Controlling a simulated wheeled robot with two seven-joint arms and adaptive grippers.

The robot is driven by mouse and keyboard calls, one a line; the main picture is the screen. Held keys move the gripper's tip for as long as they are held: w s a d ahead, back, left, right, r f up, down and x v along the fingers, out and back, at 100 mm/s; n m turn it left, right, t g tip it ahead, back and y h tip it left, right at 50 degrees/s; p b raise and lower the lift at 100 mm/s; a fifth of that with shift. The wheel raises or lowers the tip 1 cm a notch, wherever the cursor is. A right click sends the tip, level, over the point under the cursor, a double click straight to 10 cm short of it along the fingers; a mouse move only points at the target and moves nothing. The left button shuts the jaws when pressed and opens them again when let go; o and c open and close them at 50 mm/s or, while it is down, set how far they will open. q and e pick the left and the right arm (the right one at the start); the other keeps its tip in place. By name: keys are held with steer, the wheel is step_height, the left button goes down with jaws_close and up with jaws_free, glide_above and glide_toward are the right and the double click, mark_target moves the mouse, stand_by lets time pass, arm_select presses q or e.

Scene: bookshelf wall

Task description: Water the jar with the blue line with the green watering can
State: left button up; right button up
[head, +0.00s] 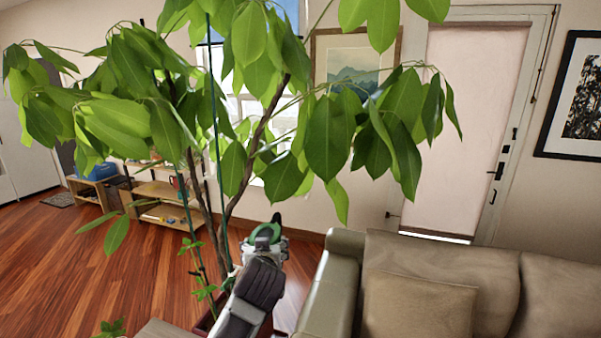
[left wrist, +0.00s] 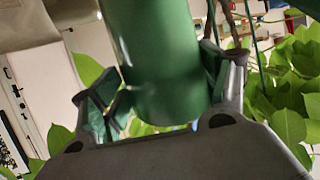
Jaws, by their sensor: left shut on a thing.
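The green watering can (left wrist: 158,62) fills the middle of the left wrist view as a green cylinder between my two fingers. My left gripper (left wrist: 165,100) is shut on it. In the head view my left gripper (head: 266,242) is at the lower middle, in front of the plant's stems, with a small green part of the can (head: 268,231) showing at its tip. The rest of the can is hidden there by my arm. A large leafy plant (head: 190,130) stands in a dark red pot (head: 205,322), partly hidden. I see no blue line on it. My right gripper is out of view.
A beige sofa (head: 330,290) with a cushion (head: 418,305) stands at the lower right, close to my arm. A low wooden shelf (head: 160,190) stands at the far left. Open wooden floor (head: 90,260) lies at the left. Leaves spread widely above my gripper.

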arm_select(q)
steer(key=s+f, duration=0.4)
steer(key=f, duration=0.4)
steer(key=s+d+f+h+b, duration=0.1)
steer(key=s+f, duration=0.4)
steer(key=f, duration=0.3)
steer(key=s+d+f+m, duration=0.1)
steer(key=s+f, duration=0.3)
steer(key=f, duration=0.4)
steer(key=shift+s+d+f, duration=0.15)
steer(key=shift+s+d, duration=0.1)
steer(key=shift+a, duration=0.2)
